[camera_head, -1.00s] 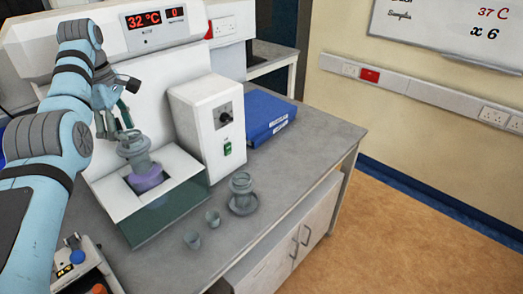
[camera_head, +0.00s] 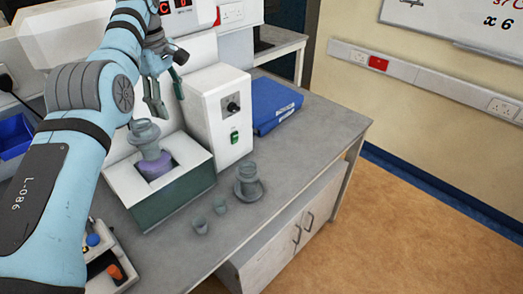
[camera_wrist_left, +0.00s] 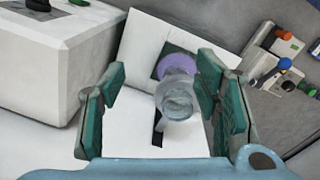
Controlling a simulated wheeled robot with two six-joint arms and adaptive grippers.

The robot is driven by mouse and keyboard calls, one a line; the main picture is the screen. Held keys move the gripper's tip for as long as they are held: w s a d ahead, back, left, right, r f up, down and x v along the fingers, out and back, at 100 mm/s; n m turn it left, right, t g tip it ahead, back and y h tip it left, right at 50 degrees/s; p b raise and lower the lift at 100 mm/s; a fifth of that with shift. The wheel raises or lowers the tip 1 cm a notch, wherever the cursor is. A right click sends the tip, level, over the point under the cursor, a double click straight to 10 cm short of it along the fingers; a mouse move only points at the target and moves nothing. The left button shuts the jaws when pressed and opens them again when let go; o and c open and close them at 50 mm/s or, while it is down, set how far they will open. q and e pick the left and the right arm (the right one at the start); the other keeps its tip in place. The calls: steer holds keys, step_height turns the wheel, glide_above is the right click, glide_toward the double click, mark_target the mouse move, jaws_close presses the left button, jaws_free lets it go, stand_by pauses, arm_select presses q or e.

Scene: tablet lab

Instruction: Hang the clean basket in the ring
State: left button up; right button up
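A grey, see-through basket (camera_head: 147,143) stands in the purple ring (camera_head: 157,167) at the opening of the white-topped bath (camera_head: 124,186). Its upper part sticks up above the ring, and its lower end is hidden. My left gripper (camera_head: 167,102) is open and empty, above the basket and apart from it. In the left wrist view, the basket (camera_wrist_left: 176,97) and the ring (camera_wrist_left: 178,63) show between the two spread green fingers. A second grey vessel (camera_head: 248,180) stands on the bench to the right of the bath. My right gripper is not in view.
A white control box (camera_head: 218,120) stands right beside the bath, with a blue binder (camera_head: 273,103) behind it. A device with coloured knobs (camera_head: 97,255) is at lower left. The bench's right end is clear.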

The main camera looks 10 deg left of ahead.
arm_select(q)
steer(key=d+f+m+b, duration=0.1)
steer(key=d+f+m, duration=0.3)
steer(key=d, duration=0.7)
steer(key=d+f+m+b, duration=0.1)
steer(key=d+f+m, duration=0.4)
steer(key=d, duration=0.6)
step_height(320, 180, down, 3)
steer(key=shift+d+r+g+b, duration=0.1)
steer(key=shift+d+g+b, duration=0.1)
steer(key=shift+g+b, duration=0.15)
steer(key=shift+w, duration=0.15)
